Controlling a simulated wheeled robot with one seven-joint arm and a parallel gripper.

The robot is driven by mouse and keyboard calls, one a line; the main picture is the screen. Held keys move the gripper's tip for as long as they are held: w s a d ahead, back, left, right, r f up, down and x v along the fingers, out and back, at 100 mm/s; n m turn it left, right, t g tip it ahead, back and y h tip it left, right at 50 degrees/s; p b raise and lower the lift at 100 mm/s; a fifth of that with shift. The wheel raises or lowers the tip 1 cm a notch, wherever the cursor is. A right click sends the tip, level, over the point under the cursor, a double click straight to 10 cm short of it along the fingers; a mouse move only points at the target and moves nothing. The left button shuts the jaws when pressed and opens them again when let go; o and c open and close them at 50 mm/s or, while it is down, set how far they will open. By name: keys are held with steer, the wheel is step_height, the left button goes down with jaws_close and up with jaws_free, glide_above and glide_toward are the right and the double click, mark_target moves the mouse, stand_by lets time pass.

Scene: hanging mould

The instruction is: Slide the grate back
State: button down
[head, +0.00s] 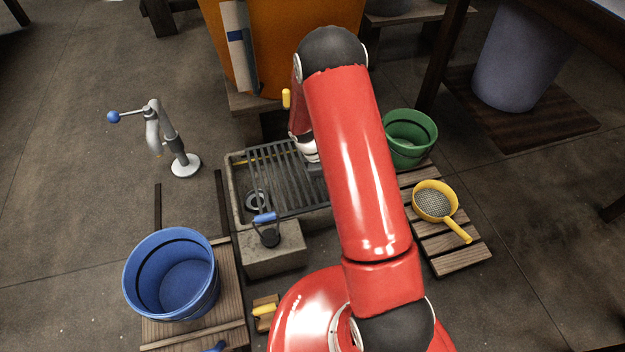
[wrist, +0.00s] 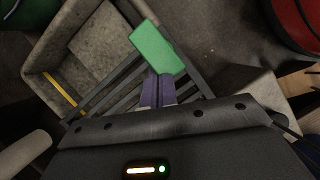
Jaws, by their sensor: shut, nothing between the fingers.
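The grate (head: 272,178) is a frame of dark parallel bars lying over a stone trough (head: 236,212). In the wrist view the grate (wrist: 103,92) shows with a green block (wrist: 157,48) at its edge, and an uncovered part of the trough (wrist: 75,42) lies beyond. My gripper (wrist: 157,88) is shut and empty, its purple fingers close beside the green block. I cannot tell whether they touch it. In the head view my red arm hides the trough's right part and most of my gripper.
A blue-handled tool (head: 268,232) stands on the stone block in front of the trough. A blue bucket (head: 172,275) is front left, a grey post with a blue-knobbed lever (head: 180,150) left. A green bucket (head: 410,140) and a yellow sieve (head: 434,201) are right.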

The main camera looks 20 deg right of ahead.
steer(key=d, duration=1.5)
steer(key=shift+p, duration=0.45)
steer(key=shift+d, duration=0.15)
steer(key=p+v, duration=0.1)
steer(key=v, duration=0.7)
steer(key=shift+a, duration=0.25)
steer(key=s+a+r+m+t+y+p, duration=0.1)
steer(key=s+a+r+m+t, duration=0.2)
steer(key=r, duration=0.9)
steer(key=s+a+r+m+p, duration=0.25)
steer(key=a+r, duration=0.35)
steer(key=r, duration=0.6)
steer(key=s+a+r+m+t+y, duration=0.1)
steer(key=s+a+r+m, duration=0.1)
steer(key=s, duration=0.4)
steer(key=s+a+r+m+t+y+p, duration=0.1)
steer(key=s+a+r+m+t, duration=0.1)
steer(key=s+a+r, duration=0.3)
steer(key=s+a+r+m+t+y, duration=0.1)
steer(key=s+a+r+m, duration=0.2)
steer(key=s+r, duration=0.2)
steer(key=s, duration=0.3)
steer(key=shift+s+r+t+p, duration=0.25)
steer(key=shift+s+t+p, duration=0.05)
steer(key=shift+s+p, duration=0.1)
steer(key=shift+a, duration=0.15)
